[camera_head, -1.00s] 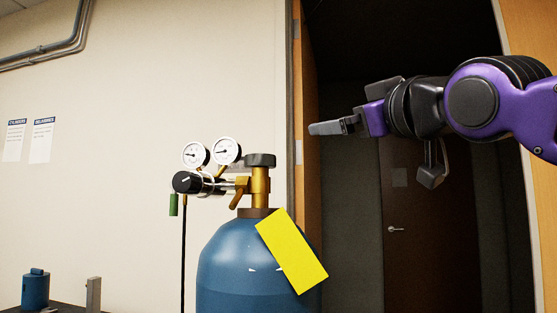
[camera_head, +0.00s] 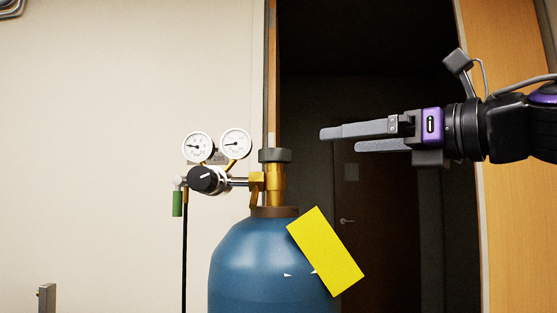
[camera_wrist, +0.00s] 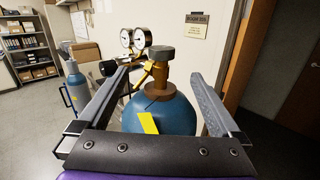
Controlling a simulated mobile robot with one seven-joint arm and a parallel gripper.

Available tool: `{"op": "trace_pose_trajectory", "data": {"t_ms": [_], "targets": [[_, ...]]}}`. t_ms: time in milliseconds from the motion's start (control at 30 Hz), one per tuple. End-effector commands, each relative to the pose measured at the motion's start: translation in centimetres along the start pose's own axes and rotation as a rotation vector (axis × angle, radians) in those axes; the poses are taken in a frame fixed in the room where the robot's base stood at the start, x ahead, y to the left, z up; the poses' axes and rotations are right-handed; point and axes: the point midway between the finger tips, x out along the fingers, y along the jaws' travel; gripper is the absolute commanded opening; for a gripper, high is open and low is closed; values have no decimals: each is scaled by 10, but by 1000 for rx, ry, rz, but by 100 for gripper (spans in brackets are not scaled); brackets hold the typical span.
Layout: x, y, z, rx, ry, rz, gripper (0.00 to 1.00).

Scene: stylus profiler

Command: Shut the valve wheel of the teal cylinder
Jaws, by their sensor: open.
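The teal cylinder (camera_head: 250,265) stands upright with a yellow tag (camera_head: 326,251) on its shoulder. Its dark valve wheel (camera_head: 274,155) sits on top of the brass valve (camera_head: 275,185). My gripper (camera_head: 338,140) is open and empty, to the right of the wheel and apart from it, with its fingers pointing left at about wheel height. In the wrist view, the valve wheel (camera_wrist: 164,54) and the cylinder (camera_wrist: 172,112) lie ahead, seen between the two spread fingers (camera_wrist: 160,85). Nothing is between the fingertips and the wheel.
A regulator (camera_head: 207,180) with two gauges (camera_head: 217,146) sticks out left of the valve, with a hose (camera_head: 184,250) hanging down. A dark doorway is behind my gripper. In the wrist view, another blue cylinder (camera_wrist: 76,88) and shelves (camera_wrist: 28,52) stand at the left.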

Motion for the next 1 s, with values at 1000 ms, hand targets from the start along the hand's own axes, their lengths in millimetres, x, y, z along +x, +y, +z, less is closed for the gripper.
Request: {"op": "trace_pose_trajectory", "data": {"t_ms": [1000], "targets": [[143, -2, -20, -64, 57, 1, 100]]}}
